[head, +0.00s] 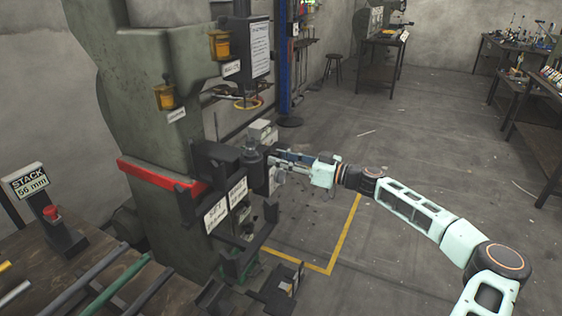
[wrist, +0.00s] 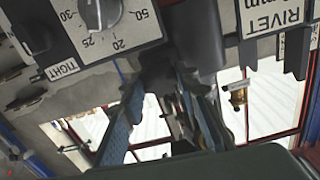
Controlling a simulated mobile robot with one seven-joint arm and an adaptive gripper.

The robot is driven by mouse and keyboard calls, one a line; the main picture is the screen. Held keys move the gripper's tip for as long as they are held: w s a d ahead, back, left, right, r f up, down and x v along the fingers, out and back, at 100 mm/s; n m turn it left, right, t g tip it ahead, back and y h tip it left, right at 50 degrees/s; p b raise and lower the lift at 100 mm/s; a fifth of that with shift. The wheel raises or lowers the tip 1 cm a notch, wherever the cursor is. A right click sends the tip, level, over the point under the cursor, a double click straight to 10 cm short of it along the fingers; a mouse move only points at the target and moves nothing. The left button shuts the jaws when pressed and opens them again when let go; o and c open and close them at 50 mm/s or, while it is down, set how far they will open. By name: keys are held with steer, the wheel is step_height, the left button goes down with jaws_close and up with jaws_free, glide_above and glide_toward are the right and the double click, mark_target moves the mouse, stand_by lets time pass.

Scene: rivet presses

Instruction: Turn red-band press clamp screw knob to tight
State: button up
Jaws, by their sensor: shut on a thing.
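The red-band press is the large grey-green machine with a red band (head: 160,176) across its front. My gripper (head: 277,163) reaches in from the right to the dark parts at the press's front. In the wrist view its two blue-grey fingers (wrist: 160,88) close in on a dark piece (wrist: 158,62), which looks like the clamp screw knob. The fingers are shut on it and hide much of it. The knob's exact turn position cannot be told.
A numbered dial (wrist: 108,22) and a black knob (wrist: 32,38) sit near the fingers in the wrist view, with a RIVET plate (wrist: 276,16) to the right. A STACK sign (head: 28,181) stands on the left bench. The floor (head: 410,140) to the right is open.

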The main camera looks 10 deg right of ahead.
steer(key=m, duration=0.8)
steer(key=m+p, duration=0.1)
steer(key=m, duration=0.3)
steer(key=shift+m, duration=0.4)
steer(key=m+p, duration=0.1)
steer(key=m, duration=0.2)
steer(key=shift+m+p, duration=0.35)
steer(key=shift+m, duration=0.05)
steer(key=m+p, duration=0.2)
steer(key=m, duration=0.2)
steer(key=m+p, duration=0.2)
steer(key=m, duration=0.2)
steer(key=shift+f+m+p, duration=0.2)
steer(key=shift+m+p, duration=1.5)
steer(key=shift+m, duration=2.1)
